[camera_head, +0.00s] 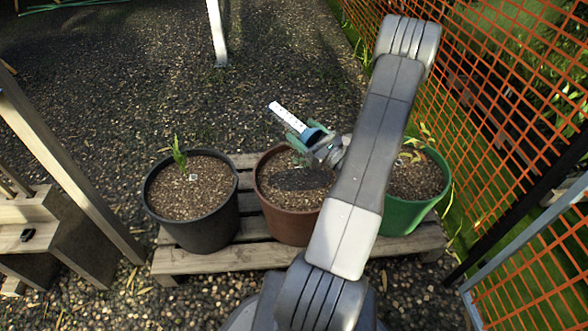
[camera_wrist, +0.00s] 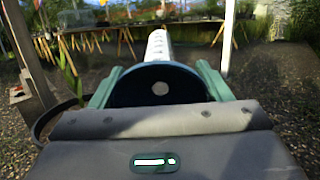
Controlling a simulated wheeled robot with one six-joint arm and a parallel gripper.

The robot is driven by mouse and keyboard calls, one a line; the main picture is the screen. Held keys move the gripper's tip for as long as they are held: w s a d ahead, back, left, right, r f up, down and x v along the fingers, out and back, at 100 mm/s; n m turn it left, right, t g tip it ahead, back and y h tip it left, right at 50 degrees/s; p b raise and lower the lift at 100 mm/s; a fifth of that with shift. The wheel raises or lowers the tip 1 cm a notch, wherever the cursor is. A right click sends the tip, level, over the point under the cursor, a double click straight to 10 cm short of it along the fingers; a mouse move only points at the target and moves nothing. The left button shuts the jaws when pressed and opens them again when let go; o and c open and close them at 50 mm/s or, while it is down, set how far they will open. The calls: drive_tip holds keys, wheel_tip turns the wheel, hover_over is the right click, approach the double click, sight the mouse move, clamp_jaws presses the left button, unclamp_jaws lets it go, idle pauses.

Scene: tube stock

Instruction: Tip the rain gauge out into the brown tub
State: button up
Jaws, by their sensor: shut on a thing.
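The rain gauge (camera_head: 286,118) is a white marked tube with a dark blue-teal wide end. My gripper (camera_head: 304,133) is shut on it near that wide end, above the brown tub (camera_head: 290,222). The gauge is tilted, its white tube reaching up and left in the head view. In the wrist view the gauge's dark round end (camera_wrist: 160,98), with a pale spot at its centre, sits between my green fingers (camera_wrist: 160,80); the white tube runs away beyond it. The tub holds brown soil with a darker patch. My arm hides its right side. No pouring water is visible.
A black pot (camera_head: 190,232) with a seedling stands left of the brown tub, and a green pot (camera_head: 400,216) with a plant stands right. All stand on a wooden pallet (camera_head: 220,262). Orange mesh fencing (camera_head: 480,90) runs along the right; a wooden post (camera_head: 70,165) stands left.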

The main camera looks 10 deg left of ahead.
drive_tip(key=s+a+f+n+g+y+b, duration=0.2)
drive_tip(key=s+f+n+g+b, duration=0.15)
drive_tip(key=f+g, duration=0.25)
wheel_tip(320, 180, up, 9)
drive_tip(key=a+g+h+p, duration=0.2)
drive_tip(key=h+p, duration=1.2)
drive_tip(key=p, duration=2.4)
drive_tip(key=shift+s+a+r+g+h, duration=0.15)
drive_tip(key=shift+s+g+h, duration=0.15)
drive_tip(key=shift+g, duration=0.8)
drive_tip(key=shift+p, duration=0.85)
drive_tip(key=shift+w+h+p, duration=0.1)
drive_tip(key=shift+h+p, duration=0.3)
drive_tip(key=shift+p, duration=0.05)
